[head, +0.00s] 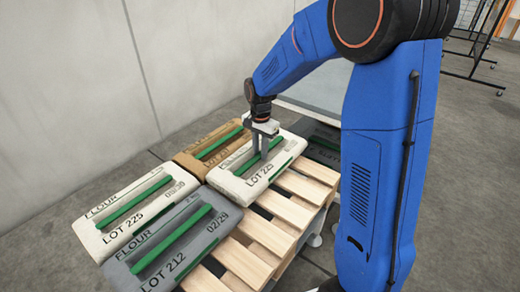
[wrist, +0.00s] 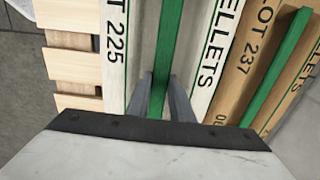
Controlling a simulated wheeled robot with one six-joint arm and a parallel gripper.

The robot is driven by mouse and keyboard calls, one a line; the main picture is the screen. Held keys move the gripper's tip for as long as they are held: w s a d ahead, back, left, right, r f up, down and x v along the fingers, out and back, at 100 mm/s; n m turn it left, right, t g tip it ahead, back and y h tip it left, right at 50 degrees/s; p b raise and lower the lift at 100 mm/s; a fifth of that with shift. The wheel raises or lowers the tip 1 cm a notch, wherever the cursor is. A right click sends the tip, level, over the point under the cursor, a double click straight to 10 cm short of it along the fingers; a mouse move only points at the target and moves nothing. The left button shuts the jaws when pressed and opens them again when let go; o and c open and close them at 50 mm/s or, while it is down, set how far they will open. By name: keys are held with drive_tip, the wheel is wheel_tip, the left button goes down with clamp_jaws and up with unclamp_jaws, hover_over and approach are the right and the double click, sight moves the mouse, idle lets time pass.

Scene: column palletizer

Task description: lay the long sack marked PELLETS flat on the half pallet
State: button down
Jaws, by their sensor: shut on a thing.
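The white long sack marked PELLETS (head: 238,187) lies about level at the far right part of the pallet, beside a brown sack. Its lettering, ending in 225, also shows in the wrist view (wrist: 117,70). My gripper (head: 263,155) is shut on the green strip along the sack's top; the fingers (wrist: 160,98) straddle that strip in the wrist view. The half pallet (head: 265,233) shows bare wooden slats in front of the sack. I cannot tell whether the sack's underside touches the slats.
A brown sack (head: 188,160) lies close beside the held sack. A white FLOUR sack (head: 98,213) and a grey FLOUR sack (head: 205,243) lie at the left. A dark sack (head: 322,150) shows behind, partly hidden by my arm. A pale wall (head: 110,80) stands behind.

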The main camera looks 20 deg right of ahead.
sight(260, 154)
drive_tip(key=shift+f, duration=1.65)
drive_tip(key=shift+f, duration=0.1)
drive_tip(key=c, duration=1.6)
unclamp_jaws()
drive_tip(key=shift+o, duration=0.2)
wheel_tip(260, 154, up, 12)
drive_tip(key=shift+f, duration=0.15)
drive_tip(key=s+d+r+n+t, duration=0.1)
drive_tip(key=s+d+r+n, duration=0.2)
drive_tip(key=s, duration=0.6)
drive_tip(key=s+d+r+n+t, duration=0.25)
drive_tip(key=s+r, duration=0.25)
drive_tip(key=s, duration=0.4)
drive_tip(key=s+d+f+n+t, duration=0.1)
drive_tip(key=s+n, duration=0.4)
drive_tip(key=s, duration=1)
drive_tip(key=shift+s+d+f, duration=0.25)
drive_tip(key=shift+s+f, duration=0.05)
drive_tip(key=shift+f, duration=0.15)
